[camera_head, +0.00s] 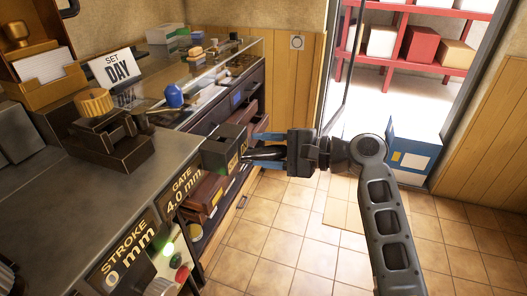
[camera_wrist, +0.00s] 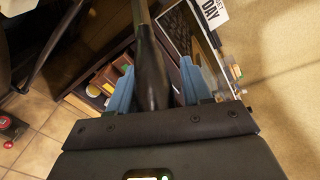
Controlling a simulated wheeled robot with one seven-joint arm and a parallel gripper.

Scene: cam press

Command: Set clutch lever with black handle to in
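The clutch lever's black handle (camera_head: 262,154) points out from the dark box (camera_head: 226,148) at the press's right end. My gripper (camera_head: 266,151) reaches in from the right with its blue fingers on either side of the handle. In the wrist view the handle (camera_wrist: 151,65) runs between the two blue fingers (camera_wrist: 156,85). A narrow gap shows between the handle and the right finger, so the gripper looks open around it. Contact on the left side is hard to tell. The lever's pivot and any in/out marking cannot be made out.
The grey press top (camera_head: 60,200) carries a brass-knobbed block (camera_head: 105,140) and STROKE and GATE signs (camera_head: 180,190). Open drawers (camera_head: 248,135) stand behind the lever.

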